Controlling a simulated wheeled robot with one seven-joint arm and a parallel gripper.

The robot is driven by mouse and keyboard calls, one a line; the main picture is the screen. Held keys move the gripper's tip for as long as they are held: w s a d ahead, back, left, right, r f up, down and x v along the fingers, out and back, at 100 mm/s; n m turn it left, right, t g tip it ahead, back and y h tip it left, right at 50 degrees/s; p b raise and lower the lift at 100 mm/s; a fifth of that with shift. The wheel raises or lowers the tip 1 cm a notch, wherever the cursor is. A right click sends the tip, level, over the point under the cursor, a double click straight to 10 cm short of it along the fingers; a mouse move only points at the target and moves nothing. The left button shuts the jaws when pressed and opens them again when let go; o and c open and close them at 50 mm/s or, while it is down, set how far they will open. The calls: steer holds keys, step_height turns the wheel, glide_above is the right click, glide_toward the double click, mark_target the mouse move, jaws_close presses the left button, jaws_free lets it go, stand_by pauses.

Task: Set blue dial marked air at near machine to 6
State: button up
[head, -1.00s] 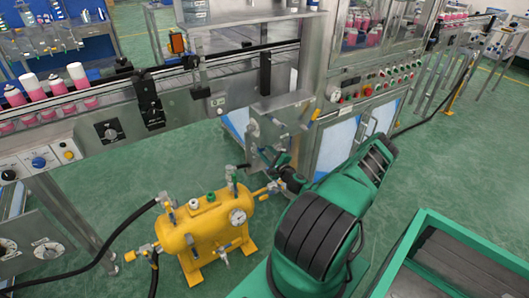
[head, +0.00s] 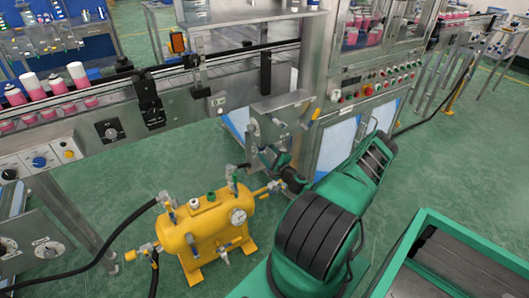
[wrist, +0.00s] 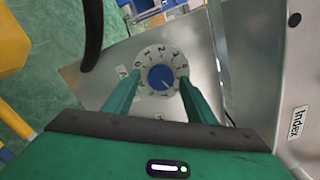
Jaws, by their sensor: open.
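A blue dial (wrist: 161,77) with a pale numbered ring sits on a grey metal plate (wrist: 190,50) in the wrist view. The exact setting of its pointer is too small to read surely. My gripper (wrist: 159,84) is open, with one green finger on each side of the dial; I cannot tell whether they touch it. In the head view my gripper (head: 271,156) is beside the metal machine's lower front, beyond the yellow tank. The dial between the fingers cannot be made out there.
A plate marked "Index" (wrist: 298,122) is at the right in the wrist view. A yellow tank (head: 207,235) with gauge and valves stands on the floor near my arm. Another blue knob (head: 39,162) is on the left panel. A black hose (wrist: 91,35) hangs at upper left.

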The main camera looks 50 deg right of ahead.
steer(key=v, duration=1)
steer(key=shift+s+a, duration=0.1)
steer(key=w+a+r+n+g+y, duration=0.1)
steer(key=a+r+n+g+y, duration=0.45)
steer(key=a+n, duration=0.3)
steer(key=a+r+n+g+y, duration=0.4)
steer(key=a+n+g+y, duration=0.15)
steer(key=a+n, duration=0.3)
steer(key=s+a+r+n+g+h, duration=0.1)
steer(key=s+a+r+g+h, duration=0.2)
steer(key=s+r, duration=1)
steer(key=s+a+r+n+g+h, duration=0.2)
steer(key=s+a+r, duration=0.5)
steer(key=s+r, duration=0.7)
steer(key=shift+a+r+g+h, duration=0.25)
steer(key=shift+r+g+h, duration=0.3)
steer(key=shift+g+h, duration=0.3)
